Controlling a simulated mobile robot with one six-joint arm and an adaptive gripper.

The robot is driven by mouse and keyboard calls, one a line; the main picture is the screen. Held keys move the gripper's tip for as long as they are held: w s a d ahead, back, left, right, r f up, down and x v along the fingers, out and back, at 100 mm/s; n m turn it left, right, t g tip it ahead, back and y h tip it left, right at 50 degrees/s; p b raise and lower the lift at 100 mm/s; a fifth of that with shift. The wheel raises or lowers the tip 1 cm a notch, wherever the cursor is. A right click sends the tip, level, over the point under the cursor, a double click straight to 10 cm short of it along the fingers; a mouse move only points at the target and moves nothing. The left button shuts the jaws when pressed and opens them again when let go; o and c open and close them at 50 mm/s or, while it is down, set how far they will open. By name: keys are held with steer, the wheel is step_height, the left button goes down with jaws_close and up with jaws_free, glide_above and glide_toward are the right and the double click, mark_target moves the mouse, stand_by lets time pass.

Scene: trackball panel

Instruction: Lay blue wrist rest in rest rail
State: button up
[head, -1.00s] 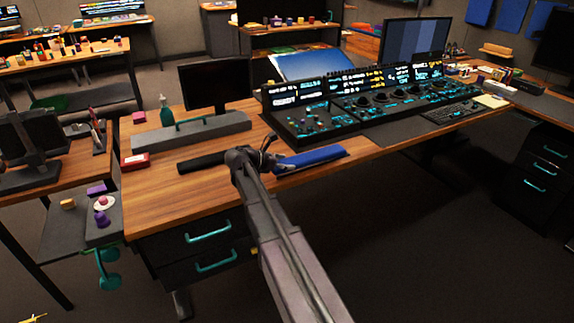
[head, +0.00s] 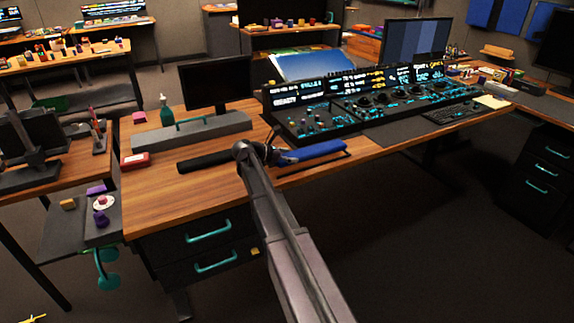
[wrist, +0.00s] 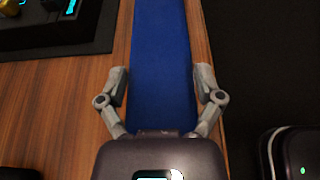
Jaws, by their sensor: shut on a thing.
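The blue wrist rest (head: 312,151) is a long flat bar near the desk's front edge, in front of the console. In the wrist view the blue wrist rest (wrist: 160,50) runs lengthwise between the two fingers. My gripper (head: 275,152) is shut on its near-left end, with one finger on each long side in the wrist view (wrist: 162,88). The wrist rest appears slightly above the desk top. A long black bar (head: 205,162) lies on the desk to the left of my gripper; I cannot tell whether it is the rest rail.
The control console (head: 365,108) stands behind the wrist rest. The desk's front left (head: 165,200) is bare wood.

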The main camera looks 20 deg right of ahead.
steer(key=shift+f+b, duration=1.2)
steer(key=shift+f, duration=0.25)
steer(key=o, duration=1)
steer(key=shift+r, duration=0.1)
steer(key=p+v, duration=0.4)
steer(key=v, duration=0.6)
steer(key=shift+a+r, duration=0.15)
steer(key=shift+r, duration=0.05)
steer(key=shift+p+v, duration=0.35)
steer(key=shift+v, duration=0.45)
steer(key=shift+f, duration=0.15)
